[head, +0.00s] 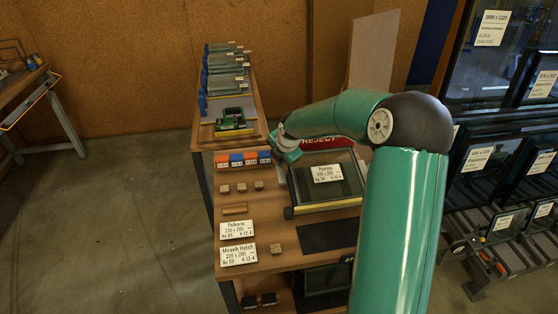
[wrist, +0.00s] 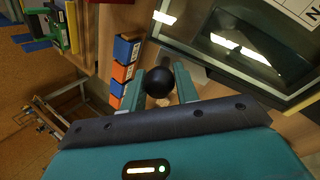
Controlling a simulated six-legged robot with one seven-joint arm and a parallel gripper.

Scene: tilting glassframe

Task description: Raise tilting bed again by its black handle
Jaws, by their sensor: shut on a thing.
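The tilting bed (head: 325,207) is on the wooden bench, a dark frame with a pale yellow front strip. A glass unit with a white label (head: 326,173) lies on it. The bed looks low, close to the bench top; its exact tilt is hard to tell. My gripper (head: 285,158) is at the bed's left rear side. In the wrist view, the round black handle knob (wrist: 158,82) sits between my two fingers, which are shut on it. My gripper hides the knob in the head view.
Orange and blue boxes (head: 244,159) stand just left of my gripper. A red REJECT sign (head: 320,141) is behind the bed. Small wooden blocks (head: 241,187) and paper labels (head: 239,255) lie at the left. A rack of framed glass (head: 480,165) stands at the right.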

